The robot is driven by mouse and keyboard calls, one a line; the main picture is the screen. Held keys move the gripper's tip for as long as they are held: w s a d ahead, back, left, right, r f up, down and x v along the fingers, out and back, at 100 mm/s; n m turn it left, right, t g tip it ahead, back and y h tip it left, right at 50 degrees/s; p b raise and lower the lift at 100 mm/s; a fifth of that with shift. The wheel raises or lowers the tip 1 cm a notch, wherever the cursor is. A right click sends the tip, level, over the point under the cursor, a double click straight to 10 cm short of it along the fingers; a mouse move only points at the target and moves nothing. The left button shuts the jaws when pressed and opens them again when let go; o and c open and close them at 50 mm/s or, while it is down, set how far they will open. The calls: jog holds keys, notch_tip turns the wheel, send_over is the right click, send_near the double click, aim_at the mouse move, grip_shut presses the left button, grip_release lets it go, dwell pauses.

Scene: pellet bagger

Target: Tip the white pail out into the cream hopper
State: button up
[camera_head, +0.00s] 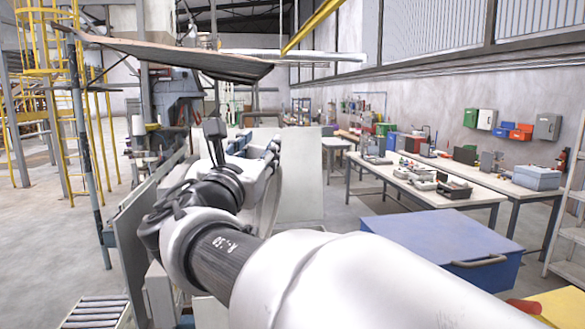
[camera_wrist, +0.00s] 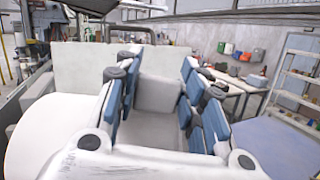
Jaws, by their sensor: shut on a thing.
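My gripper (camera_head: 268,149) is stretched out ahead, in front of pale upright panels. In the wrist view its blue-padded fingers (camera_wrist: 157,92) stand apart, closed on a pale block between them, which looks like the grip of the white pail. A smooth white rounded body (camera_wrist: 48,135) at the lower left of the wrist view looks like the pail; its mouth and contents cannot be seen. The cream panel (camera_head: 300,178) beyond the gripper appears to belong to the hopper and also shows in the wrist view (camera_wrist: 80,68). The hopper's opening is not clearly visible.
A blue chest (camera_head: 440,245) stands at the right, with white workbenches (camera_head: 425,180) holding small items behind it. A dark slanted sheet (camera_head: 180,55) hangs above left. A roller conveyor (camera_head: 97,312) lies low at left. Open floor is at far left.

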jog(key=shift+s+d+f+m+b, duration=0.1)
jog(key=shift+d+m+b, duration=0.45)
jog(key=shift+d, duration=0.2)
dwell(0.3)
